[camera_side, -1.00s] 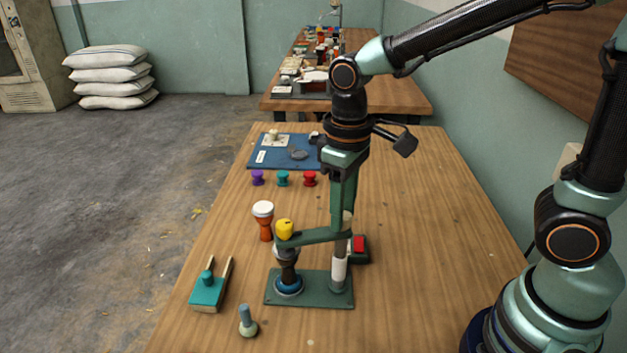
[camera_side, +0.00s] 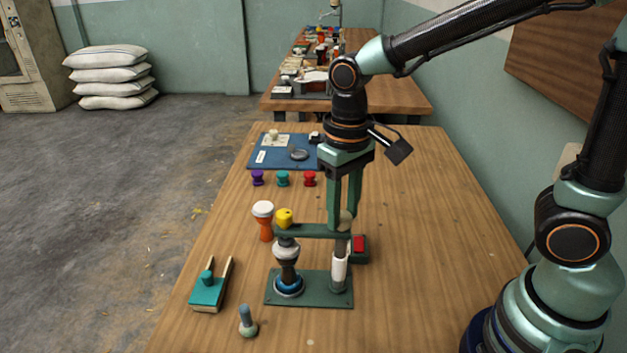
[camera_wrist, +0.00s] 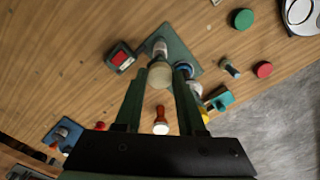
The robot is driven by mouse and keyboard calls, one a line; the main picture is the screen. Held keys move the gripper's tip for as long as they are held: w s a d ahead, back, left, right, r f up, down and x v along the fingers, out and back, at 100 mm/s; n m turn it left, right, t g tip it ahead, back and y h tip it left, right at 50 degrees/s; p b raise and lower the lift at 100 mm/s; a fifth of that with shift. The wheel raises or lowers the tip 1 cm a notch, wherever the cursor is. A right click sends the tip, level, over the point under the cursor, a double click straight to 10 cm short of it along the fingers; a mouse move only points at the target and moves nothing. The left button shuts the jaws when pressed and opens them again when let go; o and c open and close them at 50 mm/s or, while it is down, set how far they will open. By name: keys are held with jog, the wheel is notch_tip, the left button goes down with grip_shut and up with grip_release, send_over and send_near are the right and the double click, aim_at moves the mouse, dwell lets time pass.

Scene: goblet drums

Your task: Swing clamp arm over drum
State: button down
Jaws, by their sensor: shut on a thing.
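The clamp stand has a green base plate (camera_side: 315,300), a white post (camera_side: 340,270) and a green clamp arm (camera_side: 315,231) with a yellow knob (camera_side: 285,218) at its left end. A dark goblet drum (camera_side: 288,270) with a pale head stands upright in a blue ring on the plate; the arm's left end shows just above the head, and I cannot tell if they touch. My gripper (camera_side: 345,217) points down at the post top, shut on a tan round knob (camera_wrist: 160,75) between its fingers in the wrist view. The right finger hides much of the clamp arm there.
An orange goblet drum (camera_side: 265,222) stands behind the clamp. A red-button box (camera_side: 359,248) is close to the post. A teal tool (camera_side: 207,290) and a grey-blue peg (camera_side: 247,322) lie left. Small spools and a blue mat (camera_side: 265,160) are farther back. The right side of the table is clear.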

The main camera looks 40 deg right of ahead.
jog(key=c, duration=0.5)
grip_release()
jog(key=shift+r, duration=0.1)
notch_tip(320, 180, up, 12)
jog(key=s+d+f+t, duration=0.2)
jog(key=d+f+t, duration=0.2)
jog(key=d, duration=0.6)
jog(key=shift+s+f+t, duration=0.3)
jog(key=shift+f+t, duration=0.05)
jog(key=shift+t, duration=0.45)
